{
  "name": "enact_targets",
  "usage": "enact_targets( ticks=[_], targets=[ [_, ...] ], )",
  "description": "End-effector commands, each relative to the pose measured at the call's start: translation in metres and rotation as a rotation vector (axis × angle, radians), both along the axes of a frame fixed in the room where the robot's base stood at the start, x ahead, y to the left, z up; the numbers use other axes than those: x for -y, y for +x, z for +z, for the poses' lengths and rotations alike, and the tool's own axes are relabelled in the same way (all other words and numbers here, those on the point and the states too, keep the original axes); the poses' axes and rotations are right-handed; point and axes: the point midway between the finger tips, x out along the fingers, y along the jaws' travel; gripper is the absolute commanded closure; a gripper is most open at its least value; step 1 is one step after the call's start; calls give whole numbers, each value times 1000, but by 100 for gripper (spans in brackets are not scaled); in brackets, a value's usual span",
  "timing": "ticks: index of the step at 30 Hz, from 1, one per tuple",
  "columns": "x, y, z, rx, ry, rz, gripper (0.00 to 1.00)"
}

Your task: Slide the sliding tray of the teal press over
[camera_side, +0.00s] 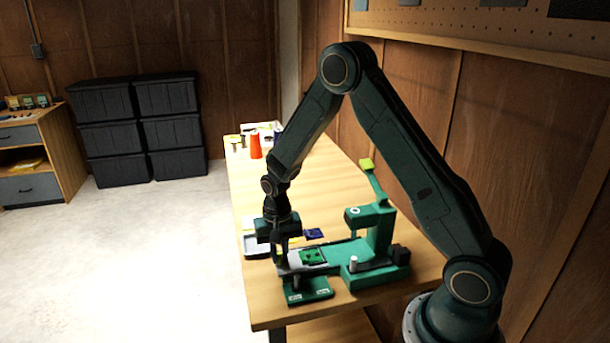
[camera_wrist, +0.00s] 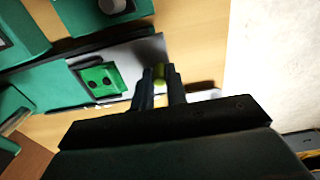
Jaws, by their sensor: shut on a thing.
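The teal press (camera_side: 378,232) stands on the wooden workbench, with a lever ending in a yellow-green grip. Its sliding tray is a grey plate (camera_wrist: 148,52) at the end of the teal bed, with a bright green block (camera_side: 313,256) on it. The block also shows in the wrist view (camera_wrist: 100,79). My gripper (camera_side: 281,259) points down at the tray's left end. In the wrist view my gripper (camera_wrist: 160,74) is shut on a yellow-green knob (camera_wrist: 160,76) at the tray's edge. The knob is partly hidden between the dark fingers.
A teal foot (camera_side: 309,297) with small labels is in front of the tray. A shallow grey dish (camera_side: 256,244) and a dark blue piece (camera_side: 313,233) lie behind my gripper. Bare bench lies between.

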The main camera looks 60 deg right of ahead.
Motion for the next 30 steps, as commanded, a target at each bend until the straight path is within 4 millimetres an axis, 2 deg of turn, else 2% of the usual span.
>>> enact_targets(
  ticks=[4,5,8,20,30],
  targets=[
    [-2,3,1,10,3,5,100],
    [-2,3,1,10,3,5,84],
    [-2,3,1,8,3,5,64],
    [-1,2,4,6,2,3,64],
    [-1,2,29,6,2,3,64]
  ],
)
